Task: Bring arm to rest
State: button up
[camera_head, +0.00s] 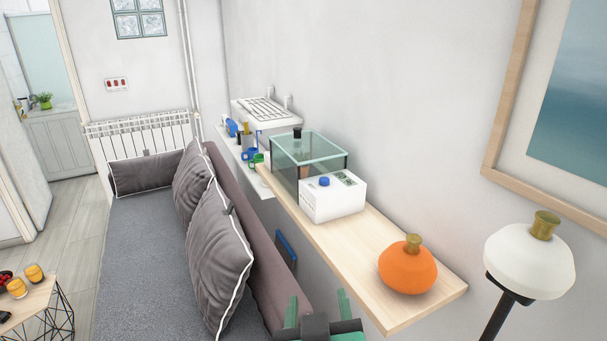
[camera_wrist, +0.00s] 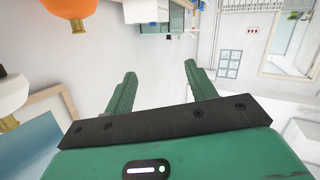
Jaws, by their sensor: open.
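My gripper (camera_head: 317,303) shows at the bottom edge of the head view, with its two green fingers apart, beside the wooden shelf (camera_head: 392,312) and over the sofa side. In the wrist view my gripper (camera_wrist: 160,72) is open, and nothing is between the fingers. The rest of my arm is mostly out of view below the frame.
An orange vase (camera_head: 407,268), a white box (camera_head: 332,198) and a glass case (camera_head: 310,150) stand on the shelf. The grey sofa (camera_head: 150,250) is at left. A low table (camera_head: 30,300) stands farther left.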

jog(key=s+a+r+m+t, duration=0.15)
jog(key=s+r+t, duration=0.35)
jog(key=r, duration=0.7)
jog(key=s+a+r+t, duration=0.2)
jog(key=s+r+t, duration=0.2)
jog(key=s+r, duration=0.5)
notch_tip(320, 180, up, 24)
jog(key=y+p, duration=0.1)
jog(key=p, duration=1.9)
jog(key=shift+w+a+r+p, duration=0.15)
jog(key=shift+w+r+p, duration=0.05)
jog(key=shift+w+p, duration=0.15)
